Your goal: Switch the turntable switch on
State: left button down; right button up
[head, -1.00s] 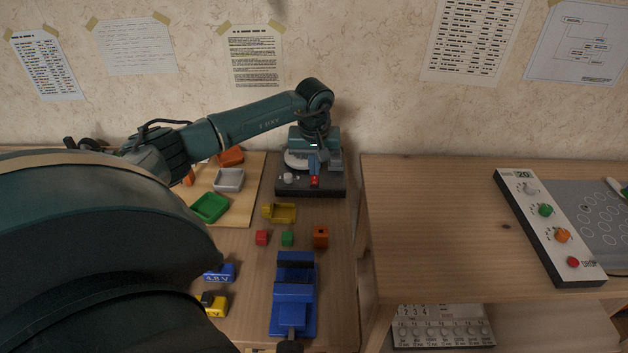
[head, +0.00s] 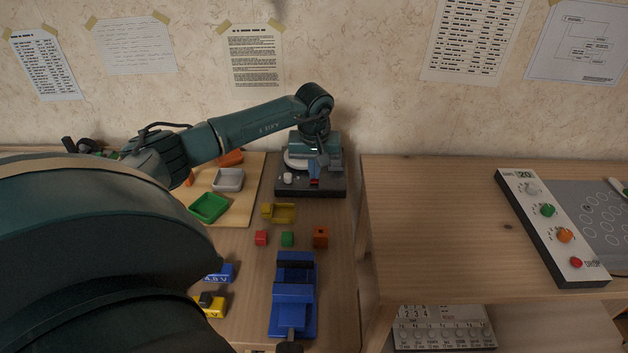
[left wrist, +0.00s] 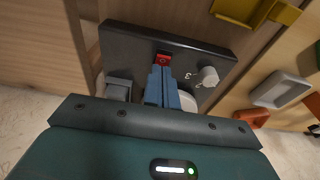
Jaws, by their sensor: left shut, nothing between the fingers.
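The turntable (head: 335,188) is a dark box with a pale round disc, standing at the back of the left table by the wall. Its red switch (left wrist: 163,59) sits near the box edge in the left wrist view and shows a small light mark. In the head view the switch is mostly hidden behind the fingers. My left gripper (head: 314,181) is shut and empty, pointing down over the turntable. In the left wrist view its blue fingertips (left wrist: 161,70) are right at the switch; I cannot tell whether they touch. My right gripper is not in view.
A light knob (left wrist: 209,76) stands beside the switch. In front are a yellow tray (head: 279,213), small coloured blocks and a blue vise (head: 293,290). A board with green and grey bins (head: 228,180) lies left. A control panel (head: 550,225) is on the right table.

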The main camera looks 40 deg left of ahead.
pick_arm(q)
jog(key=shift+r, duration=0.1)
notch_tip(320, 180, up, 7)
jog(key=p, duration=0.5)
jog(key=shift+s+d+f, duration=0.1)
jog(key=shift+f, duration=0.1)
dwell(0.5)
